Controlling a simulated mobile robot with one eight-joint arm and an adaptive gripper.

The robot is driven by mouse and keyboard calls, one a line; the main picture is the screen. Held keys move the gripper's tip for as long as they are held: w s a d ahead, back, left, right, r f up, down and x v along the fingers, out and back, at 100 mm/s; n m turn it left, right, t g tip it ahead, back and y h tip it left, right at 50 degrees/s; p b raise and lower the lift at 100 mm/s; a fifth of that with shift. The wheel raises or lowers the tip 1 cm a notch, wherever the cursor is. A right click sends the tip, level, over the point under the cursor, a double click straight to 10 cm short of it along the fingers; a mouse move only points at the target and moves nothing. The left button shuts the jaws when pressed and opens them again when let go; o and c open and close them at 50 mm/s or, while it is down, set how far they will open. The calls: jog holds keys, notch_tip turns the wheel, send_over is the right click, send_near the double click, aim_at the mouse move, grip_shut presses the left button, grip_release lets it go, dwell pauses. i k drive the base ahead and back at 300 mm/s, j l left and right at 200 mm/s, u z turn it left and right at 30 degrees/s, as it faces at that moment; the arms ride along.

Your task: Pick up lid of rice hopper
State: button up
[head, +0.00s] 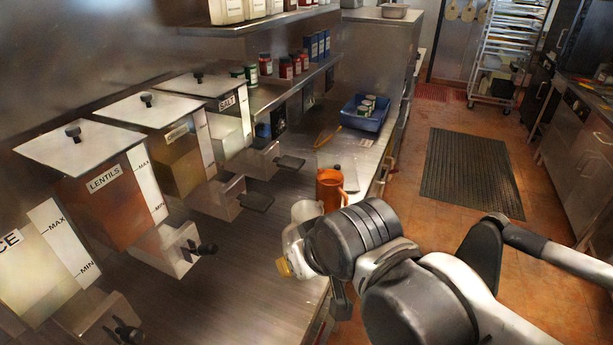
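The rice hopper (38,262) is at the left edge, cut off by the frame, with only "CE" of its label showing beside a MAX/MIN strip. Its lid cannot be made out in this view. My gripper (287,266) is over the front part of the counter, right of the hoppers and well apart from the rice hopper. It is seen partly from behind, and my own arm hides much of it. I cannot tell whether its fingers are apart or closed.
The lentils hopper (105,205) and two more hoppers with flat, black-knobbed lids stand behind the rice hopper. An orange jug (331,188) and a blue bin (365,113) stand on the counter (235,265). A dark mat (470,172) lies on the floor at right.

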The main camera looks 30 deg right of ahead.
aim_at(346, 165)
jog(key=k+u, duration=0.1)
jog(key=u, duration=1.15)
jog(key=z, duration=2.1)
